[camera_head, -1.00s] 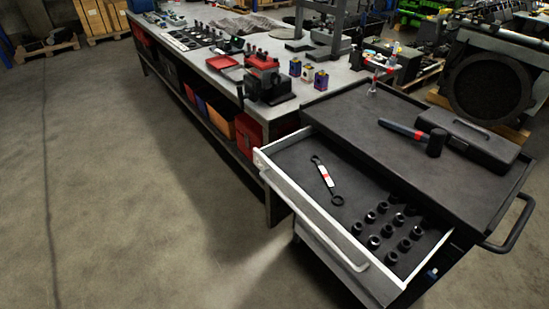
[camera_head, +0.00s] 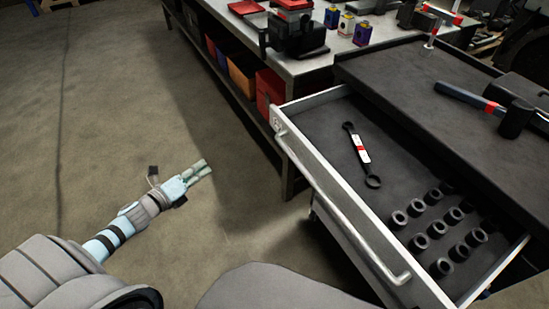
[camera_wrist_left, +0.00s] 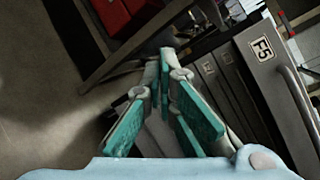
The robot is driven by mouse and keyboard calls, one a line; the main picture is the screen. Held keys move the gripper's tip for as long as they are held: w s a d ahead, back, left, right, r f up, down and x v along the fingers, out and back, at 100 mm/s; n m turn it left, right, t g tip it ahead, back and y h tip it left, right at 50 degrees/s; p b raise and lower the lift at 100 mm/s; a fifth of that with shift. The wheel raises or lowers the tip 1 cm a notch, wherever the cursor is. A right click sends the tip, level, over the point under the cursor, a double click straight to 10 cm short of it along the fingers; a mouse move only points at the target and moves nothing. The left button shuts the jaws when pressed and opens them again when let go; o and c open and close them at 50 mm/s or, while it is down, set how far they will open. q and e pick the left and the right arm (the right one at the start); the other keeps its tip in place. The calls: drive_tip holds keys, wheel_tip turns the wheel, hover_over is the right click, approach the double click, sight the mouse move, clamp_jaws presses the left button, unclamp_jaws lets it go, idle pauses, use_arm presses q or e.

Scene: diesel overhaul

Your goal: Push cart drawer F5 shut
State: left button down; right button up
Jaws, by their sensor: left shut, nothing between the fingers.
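Cart drawer F5 (camera_head: 345,222) is pulled well out of the cart, with its pale front and long bar handle (camera_head: 338,205) facing left. A spanner (camera_head: 361,155) and several dark sockets (camera_head: 450,226) lie inside it. In the left wrist view the drawer front (camera_wrist_left: 248,57) shows at the right with its F5 label (camera_wrist_left: 263,48). My left gripper (camera_head: 206,168) is shut and empty, to the left of the drawer and apart from it. In the left wrist view its teal-padded fingers (camera_wrist_left: 165,70) show in the middle. My right gripper is not in view.
The cart top (camera_head: 415,95) holds a hammer (camera_head: 490,105) and a dark case. Open floor (camera_head: 130,110) lies to the left.

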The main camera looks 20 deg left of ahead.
use_arm(q)
drive_tip(key=w+d+r+m+h+b, duration=0.2)
drive_tip(key=d+r+m+h, duration=0.3)
drive_tip(key=m, duration=0.4)
drive_tip(key=m+g+h+b, duration=0.1)
drive_tip(key=m+h, duration=0.2)
drive_tip(key=m, duration=0.4)
approach(282, 132)
drive_tip(key=p+x, duration=0.1)
drive_tip(key=x, duration=0.5)
drive_tip(key=shift+w+d+r, duration=0.1)
drive_tip(key=shift+w+d, duration=0.05)
drive_tip(key=shift+d, duration=0.1)
drive_tip(key=shift+w+d, duration=0.15)
drive_tip(key=shift+w, duration=0.1)
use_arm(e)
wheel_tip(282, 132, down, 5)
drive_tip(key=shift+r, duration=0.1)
